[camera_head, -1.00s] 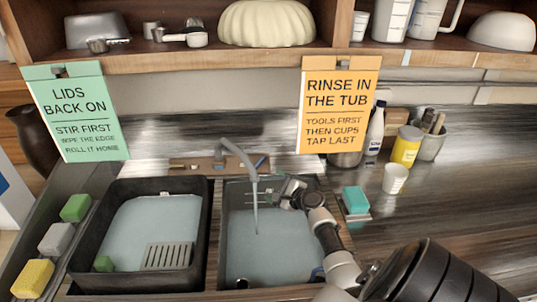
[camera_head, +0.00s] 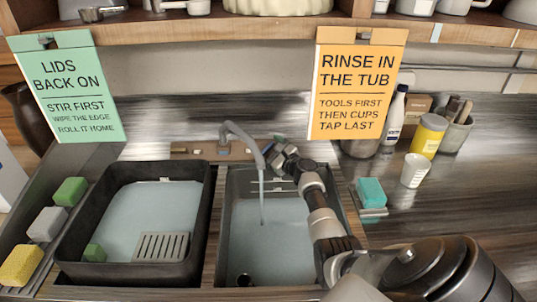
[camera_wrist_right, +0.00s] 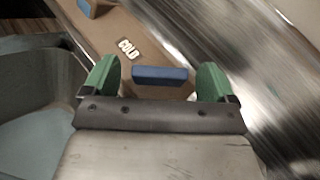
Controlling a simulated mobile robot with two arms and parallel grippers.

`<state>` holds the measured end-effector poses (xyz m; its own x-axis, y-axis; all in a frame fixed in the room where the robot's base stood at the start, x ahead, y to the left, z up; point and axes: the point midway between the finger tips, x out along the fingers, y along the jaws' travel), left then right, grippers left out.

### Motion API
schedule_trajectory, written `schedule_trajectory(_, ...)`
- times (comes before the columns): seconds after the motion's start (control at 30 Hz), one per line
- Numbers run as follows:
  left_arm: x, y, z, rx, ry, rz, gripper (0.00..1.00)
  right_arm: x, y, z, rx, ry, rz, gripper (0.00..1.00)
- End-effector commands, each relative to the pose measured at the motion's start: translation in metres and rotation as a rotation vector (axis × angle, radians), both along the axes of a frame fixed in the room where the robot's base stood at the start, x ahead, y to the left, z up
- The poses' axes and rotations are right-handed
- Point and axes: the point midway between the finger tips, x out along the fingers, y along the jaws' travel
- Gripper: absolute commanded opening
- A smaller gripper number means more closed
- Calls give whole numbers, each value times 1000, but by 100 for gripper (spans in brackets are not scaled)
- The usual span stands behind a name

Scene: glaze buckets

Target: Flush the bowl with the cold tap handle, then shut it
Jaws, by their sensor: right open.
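In the right wrist view the blue handle (camera_wrist_right: 160,75) sits on a brown ledge beside a "COLD" label (camera_wrist_right: 129,48). My right gripper (camera_wrist_right: 158,82) is open, with one green fingertip on each side of the handle and a gap to both. The grey spout (camera_head: 245,136) arches over the right basin (camera_head: 224,235), the sink bowl. A thin stream (camera_head: 262,205) hangs below the spout. My left gripper is out of view.
A black tub (camera_head: 62,235) with a grey grate (camera_head: 162,246) stands left of the basin. Sponges line the left edge. A teal sponge (camera_head: 371,192) and a white cup (camera_head: 415,170) are on the right. An orange sign (camera_head: 356,90) hangs above the ledge.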

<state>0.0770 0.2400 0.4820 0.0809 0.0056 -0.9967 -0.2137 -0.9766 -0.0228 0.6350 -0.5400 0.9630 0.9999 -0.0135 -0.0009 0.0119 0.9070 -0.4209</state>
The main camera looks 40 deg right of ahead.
Motion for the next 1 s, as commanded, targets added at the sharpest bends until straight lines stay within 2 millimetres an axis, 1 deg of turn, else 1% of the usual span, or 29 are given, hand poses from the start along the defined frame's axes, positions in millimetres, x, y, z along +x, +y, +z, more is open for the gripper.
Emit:
schedule_trajectory(0.03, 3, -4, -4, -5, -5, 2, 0, 4, -1, -1, 0, 0, -1, 87)
schedule_trajectory(0.13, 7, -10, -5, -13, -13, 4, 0, 7, -1, 0, -1, 0, -2, 87)
schedule_trajectory(0.37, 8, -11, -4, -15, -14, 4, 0, 8, -1, 1, -2, 1, -1, 87)
schedule_trajectory(0.47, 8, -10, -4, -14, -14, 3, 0, 8, -1, 1, -2, 1, -1, 75)
schedule_trajectory(0.7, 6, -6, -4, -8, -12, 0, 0, 8, -1, 1, -2, 1, -1, 38)
schedule_trajectory(1.0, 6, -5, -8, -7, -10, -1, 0, 8, -1, 0, -23, 16, 30, 38)
